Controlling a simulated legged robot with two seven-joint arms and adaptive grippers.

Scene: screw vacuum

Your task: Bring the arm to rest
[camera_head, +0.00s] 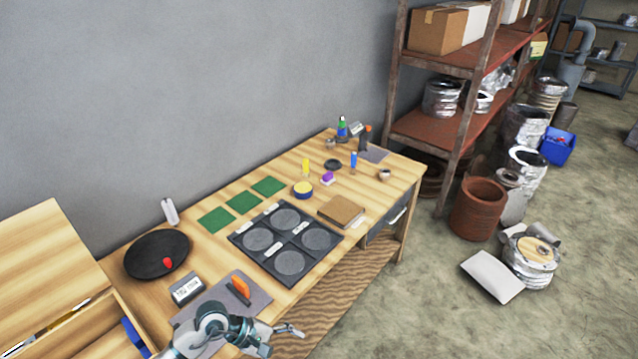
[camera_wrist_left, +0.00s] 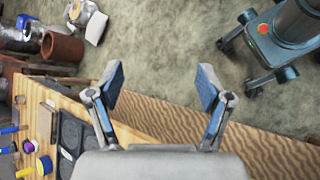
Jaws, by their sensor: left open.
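My left arm comes in at the bottom of the head view. Its gripper (camera_head: 284,338) is past the front edge of the wooden workbench (camera_head: 330,265). In the left wrist view the left gripper (camera_wrist_left: 160,80) has its two blue-padded fingers spread wide, with nothing between them. Bare floor shows between and beyond the fingertips, and the bench front lies below and behind them. My right gripper is in neither view.
A grey mat (camera_head: 255,293) with an orange-handled tool (camera_head: 239,289) lies close to my arm. A black four-disc tray (camera_head: 270,262), a black pan (camera_head: 140,262) and a small display box (camera_head: 187,289) are on the bench. Floor right of the bench is partly clear.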

